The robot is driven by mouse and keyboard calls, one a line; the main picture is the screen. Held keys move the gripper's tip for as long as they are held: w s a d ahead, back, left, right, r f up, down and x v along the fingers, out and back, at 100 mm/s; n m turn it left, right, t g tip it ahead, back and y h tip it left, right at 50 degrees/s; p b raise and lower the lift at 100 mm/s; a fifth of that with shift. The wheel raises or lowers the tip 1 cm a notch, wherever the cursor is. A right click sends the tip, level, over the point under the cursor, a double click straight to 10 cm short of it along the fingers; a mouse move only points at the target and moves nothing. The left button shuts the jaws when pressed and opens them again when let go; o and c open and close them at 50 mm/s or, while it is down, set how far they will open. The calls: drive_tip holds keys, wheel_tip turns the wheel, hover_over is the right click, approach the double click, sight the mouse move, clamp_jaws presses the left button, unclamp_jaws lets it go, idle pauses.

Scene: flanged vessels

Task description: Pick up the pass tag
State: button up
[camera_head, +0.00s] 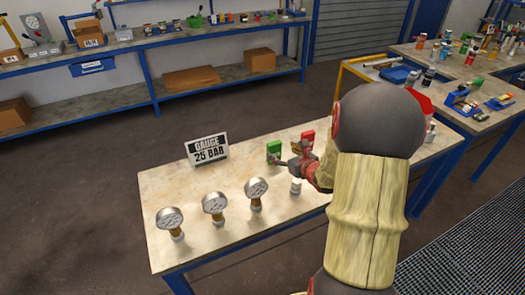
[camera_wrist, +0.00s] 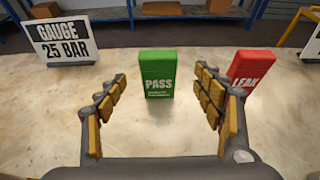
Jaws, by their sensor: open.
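The pass tag is a green upright block with "PASS" in white on its front. In the wrist view the pass tag (camera_wrist: 158,75) stands on the table just beyond my gripper (camera_wrist: 160,95), roughly centred between the two fingers. My gripper is open and empty, with yellow pads on its fingers. In the head view the pass tag (camera_head: 274,152) stands near the far edge of the table, left of my gripper (camera_head: 290,163). My arm hides part of the table there.
A red "LEAK" tag (camera_wrist: 250,72) stands right of the pass tag, close behind my right finger. A "GAUGE 25 BAR" sign (camera_head: 207,148) stands to the left. Several gauges (camera_head: 214,204) line the table's near side. The table (camera_head: 180,185) is bare between sign and gauges.

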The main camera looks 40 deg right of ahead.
sight(276, 148)
drive_tip(key=shift+d+f, duration=0.1)
drive_tip(key=shift+b+x, duration=0.4)
drive_tip(key=shift+x, duration=0.7)
drive_tip(key=shift+a+b+x, duration=0.1)
drive_tip(key=shift+b+x, duration=0.45)
drive_tip(key=shift+x, duration=0.8)
drive_tip(key=shift+a+b+x, duration=0.15)
drive_tip(key=shift+b+x, duration=0.35)
drive_tip(key=shift+x, duration=0.85)
drive_tip(key=shift+c, duration=1.3)
drive_tip(key=c, duration=0.7)
drive_tip(key=shift+c, duration=0.8)
